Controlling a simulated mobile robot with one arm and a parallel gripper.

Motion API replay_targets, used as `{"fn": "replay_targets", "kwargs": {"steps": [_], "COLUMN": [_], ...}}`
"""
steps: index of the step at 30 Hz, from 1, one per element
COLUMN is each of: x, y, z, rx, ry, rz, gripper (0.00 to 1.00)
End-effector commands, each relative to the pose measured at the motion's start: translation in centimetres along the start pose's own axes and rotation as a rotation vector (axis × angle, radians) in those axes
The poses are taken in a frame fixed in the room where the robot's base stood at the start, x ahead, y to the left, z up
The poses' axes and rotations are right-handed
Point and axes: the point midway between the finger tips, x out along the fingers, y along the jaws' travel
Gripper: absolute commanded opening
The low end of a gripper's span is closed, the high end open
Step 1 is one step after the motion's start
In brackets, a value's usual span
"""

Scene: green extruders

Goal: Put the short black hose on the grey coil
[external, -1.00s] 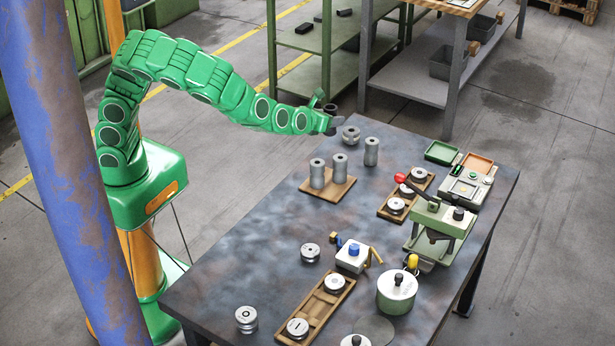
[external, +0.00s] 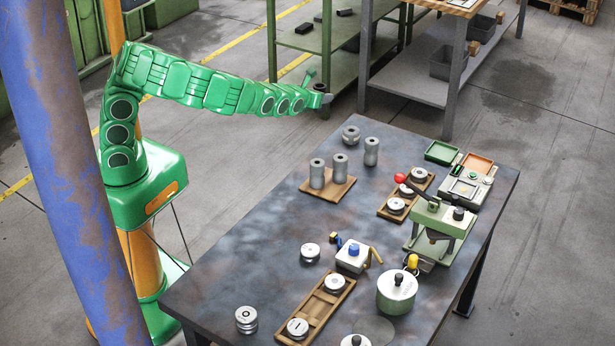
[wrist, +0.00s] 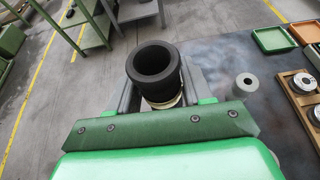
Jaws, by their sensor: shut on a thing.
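The short black hose (wrist: 152,68) is a thick dark ring, upright with its open end towards the wrist camera. My gripper (external: 325,97) is shut on it, one grey finger on each side in the wrist view. In the external view the gripper is in the air beyond the table's back left edge, above and left of the grey coil. What looks like the grey coil (external: 350,136) is a squat, ribbed grey piece standing on the table near its back corner. A pale round edge shows just below the hose in the wrist view; I cannot tell what it is.
Two grey cylinders stand on a wooden board (external: 345,188), with another cylinder (external: 371,152) beside them. A green press (external: 440,225), trays, weights and a lidded pot (external: 397,292) fill the right and front. The table's left middle (external: 255,255) is clear.

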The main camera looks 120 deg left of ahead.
Motion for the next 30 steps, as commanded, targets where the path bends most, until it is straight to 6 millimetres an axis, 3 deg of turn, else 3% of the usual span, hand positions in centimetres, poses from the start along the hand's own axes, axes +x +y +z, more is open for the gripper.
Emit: {"fn": "replay_targets", "kwargs": {"steps": [12,30], "x": [2.1,6.8], "y": [3.0,0.4], "z": [0.5,-0.2], "rx": [-0.016,-0.017], "ry": [-0.003,0.003], "rz": [0.032,0.031], "gripper": [0.17,0.17]}}
